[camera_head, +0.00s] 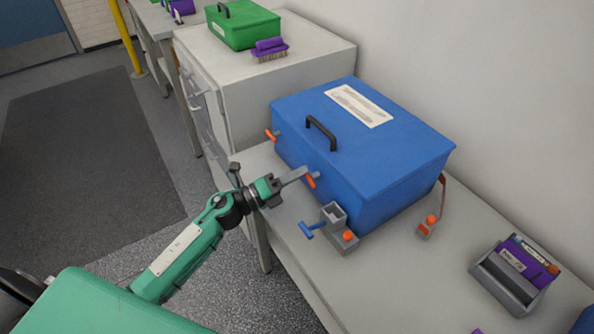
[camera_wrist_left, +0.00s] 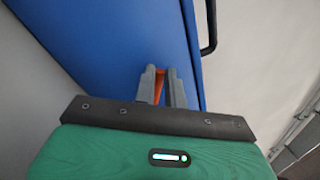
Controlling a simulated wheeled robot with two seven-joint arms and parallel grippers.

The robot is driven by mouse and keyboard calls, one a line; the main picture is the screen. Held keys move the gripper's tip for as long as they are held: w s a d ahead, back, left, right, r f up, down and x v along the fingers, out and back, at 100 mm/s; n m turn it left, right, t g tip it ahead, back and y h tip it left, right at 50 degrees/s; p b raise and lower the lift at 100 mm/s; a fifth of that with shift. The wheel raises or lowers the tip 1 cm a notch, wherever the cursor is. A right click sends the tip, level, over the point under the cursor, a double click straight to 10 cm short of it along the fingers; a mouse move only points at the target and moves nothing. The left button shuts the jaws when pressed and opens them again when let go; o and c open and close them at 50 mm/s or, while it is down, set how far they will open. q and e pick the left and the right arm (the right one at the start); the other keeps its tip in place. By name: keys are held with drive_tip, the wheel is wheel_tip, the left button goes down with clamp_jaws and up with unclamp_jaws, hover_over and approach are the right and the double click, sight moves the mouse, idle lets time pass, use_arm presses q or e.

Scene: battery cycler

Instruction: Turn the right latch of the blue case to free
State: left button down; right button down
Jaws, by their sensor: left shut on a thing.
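The blue case (camera_head: 400,180) stands on the grey bench with its lid down and a black handle (camera_head: 321,133) on top. Its right latch (camera_head: 311,181), an orange lever, is on the front face and partly hidden by my gripper. The left latch (camera_head: 272,135), also orange, is farther along the same face. My left gripper (camera_head: 303,174) is at the right latch, shut on it. In the left wrist view, orange of the right latch (camera_wrist_left: 159,86) shows between the two grey fingers, against the blue case (camera_wrist_left: 150,40). My right gripper is not in view.
A grey fixture with a blue lever (camera_head: 312,229) and an orange knob stands close by at the case's near corner. A grey holder with a purple box (camera_head: 520,265) is at right. A green case (camera_head: 243,25) and purple brush (camera_head: 269,49) sit on the cabinet behind.

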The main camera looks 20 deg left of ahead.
use_arm(q)
drive_tip(key=shift+f+n+t+y+p, duration=0.25)
drive_tip(key=shift+n+p, duration=0.2)
drive_tip(key=shift+n, duration=1.05)
drive_tip(key=shift+f+n+t+y+p, duration=0.2)
drive_tip(key=shift+n+p, duration=0.25)
drive_tip(key=shift+n, duration=1.05)
drive_tip(key=shift+f+n+t, duration=0.1)
drive_tip(key=shift+n+t, duration=0.15)
drive_tip(key=shift+n, duration=0.05)
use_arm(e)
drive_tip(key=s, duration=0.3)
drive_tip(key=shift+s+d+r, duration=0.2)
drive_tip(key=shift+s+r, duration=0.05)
use_arm(q)
drive_tip(key=shift+f, duration=0.1)
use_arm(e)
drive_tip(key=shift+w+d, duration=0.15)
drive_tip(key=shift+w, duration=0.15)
